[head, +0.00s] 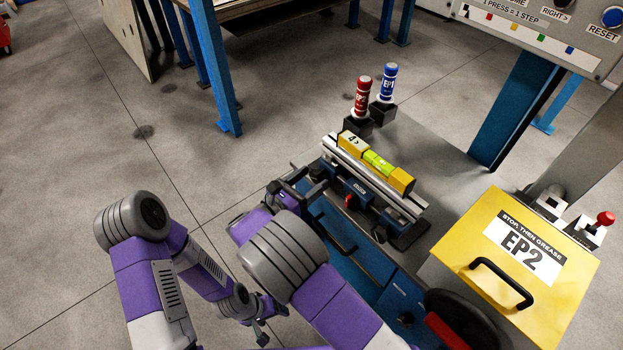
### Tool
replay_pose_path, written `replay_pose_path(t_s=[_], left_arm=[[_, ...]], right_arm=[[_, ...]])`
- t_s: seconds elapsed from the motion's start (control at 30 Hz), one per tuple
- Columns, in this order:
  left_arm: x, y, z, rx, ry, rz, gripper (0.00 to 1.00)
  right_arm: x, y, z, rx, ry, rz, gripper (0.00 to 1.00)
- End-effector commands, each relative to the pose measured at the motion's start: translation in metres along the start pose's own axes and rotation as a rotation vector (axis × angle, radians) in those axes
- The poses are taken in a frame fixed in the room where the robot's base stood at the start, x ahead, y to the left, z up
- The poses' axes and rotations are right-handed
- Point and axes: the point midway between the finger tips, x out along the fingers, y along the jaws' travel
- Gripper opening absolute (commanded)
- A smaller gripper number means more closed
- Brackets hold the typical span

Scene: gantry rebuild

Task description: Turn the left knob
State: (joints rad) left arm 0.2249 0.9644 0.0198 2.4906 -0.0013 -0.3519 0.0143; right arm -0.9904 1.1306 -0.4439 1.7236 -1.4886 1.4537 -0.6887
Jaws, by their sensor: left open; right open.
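A metal rail (406,205) lies slanted on a blue-fronted bench, with a yellow level (378,163) on top. Dark and blue mounts sit under the rail. A dark rounded part, possibly the left knob (319,169), shows at the rail's left end. Another dark part (380,234) shows under its right half; I cannot tell whether it is a knob. My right gripper (303,188) is open close to the rail's left end; I cannot tell whether it touches anything. My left gripper (273,324) is open, low and left of the bench, apart from the rail.
Red (362,97) and blue (387,84) EP-marked handles stand in black blocks behind the rail. A yellow EP2 box (463,251) with a black handle stands at right. A control panel (540,30) and blue post (512,108) rise behind. Floor at left is clear.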

Motion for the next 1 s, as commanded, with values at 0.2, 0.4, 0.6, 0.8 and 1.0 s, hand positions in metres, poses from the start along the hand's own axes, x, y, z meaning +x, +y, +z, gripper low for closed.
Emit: replay_pose_path(t_s=[0.2,0.4,0.6,0.8,1.0], left_arm=[[0.000,0.000,0.000,0.000,0.000,0.000,0.73],[0.000,0.000,0.000,0.000,0.000,0.000,0.73],[0.000,0.000,0.000,0.000,0.000,0.000,0.73],[0.005,-0.002,0.000,0.000,0.000,0.000,0.73],[0.014,-0.005,-0.001,0.000,0.000,0.000,0.73]], right_arm=[[0.000,0.000,0.000,0.000,0.000,0.000,0.60],[0.000,0.000,0.000,0.000,0.000,0.000,0.29],[0.000,0.000,0.000,0.008,-0.001,0.000,0.13],[0.000,0.000,-0.002,0.157,-0.015,-0.001,0.13],[0.000,0.000,-0.003,0.380,-0.035,-0.003,0.13]])
